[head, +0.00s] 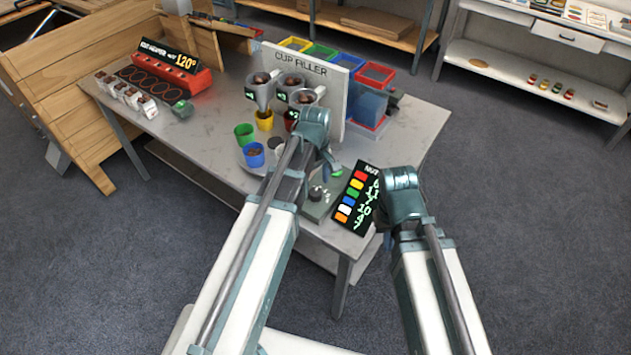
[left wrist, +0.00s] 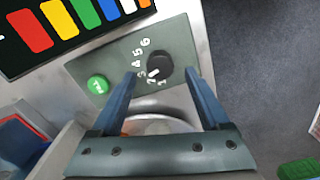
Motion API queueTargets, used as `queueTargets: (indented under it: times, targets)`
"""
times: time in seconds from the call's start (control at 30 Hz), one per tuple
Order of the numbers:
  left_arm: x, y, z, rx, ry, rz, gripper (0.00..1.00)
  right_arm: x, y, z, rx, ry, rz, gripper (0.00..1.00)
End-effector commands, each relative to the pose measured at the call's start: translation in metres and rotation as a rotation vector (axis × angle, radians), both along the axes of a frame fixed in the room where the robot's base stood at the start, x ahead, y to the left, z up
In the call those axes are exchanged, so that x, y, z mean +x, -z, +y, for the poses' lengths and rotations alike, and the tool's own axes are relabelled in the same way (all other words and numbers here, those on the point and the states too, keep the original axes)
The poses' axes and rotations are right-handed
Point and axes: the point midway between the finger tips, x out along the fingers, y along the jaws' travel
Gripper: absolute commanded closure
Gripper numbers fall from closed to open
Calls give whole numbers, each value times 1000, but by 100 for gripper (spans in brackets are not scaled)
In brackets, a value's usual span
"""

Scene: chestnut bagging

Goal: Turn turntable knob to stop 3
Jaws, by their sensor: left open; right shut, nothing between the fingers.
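The black turntable knob (left wrist: 159,65) sits on a grey-green panel (left wrist: 178,38) with white stop numbers along its left side. A white mark shows at its lower-left edge, near 3 and 1; I cannot tell whether it is the pointer or a numeral. The turntable (head: 250,165) is partly hidden by my left arm. My right gripper (head: 383,218) is mostly hidden behind its wrist, right of the panel, and empty.
A green button (left wrist: 98,84) is left of the knob. A colour-coded sign (head: 357,198) stands beside the panel. A red heater (head: 175,82) stands further left. The table's front corner is near the panel.

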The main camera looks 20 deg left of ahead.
Motion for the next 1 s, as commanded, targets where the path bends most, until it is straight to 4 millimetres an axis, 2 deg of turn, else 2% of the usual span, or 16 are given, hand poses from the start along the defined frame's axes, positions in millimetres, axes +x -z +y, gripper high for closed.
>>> queueTargets:
  times: [0.03, 0.5, 0.7, 1.0]
  targets:
    - [0, -16, 0, 0, 0, 0, 21, 0, -16, 0, 0, 0, 0, 100]
    - [0, -88, 0, 0, 0, 0, 21, 0, -88, 0, 0, 0, 0, 100]
    - [0, -102, 0, 0, 0, 0, 21, 0, -102, 0, 0, 0, 0, 100]
    - [0, -101, 0, 0, 0, 0, 21, 0, -101, 0, 0, 0, 0, 100]
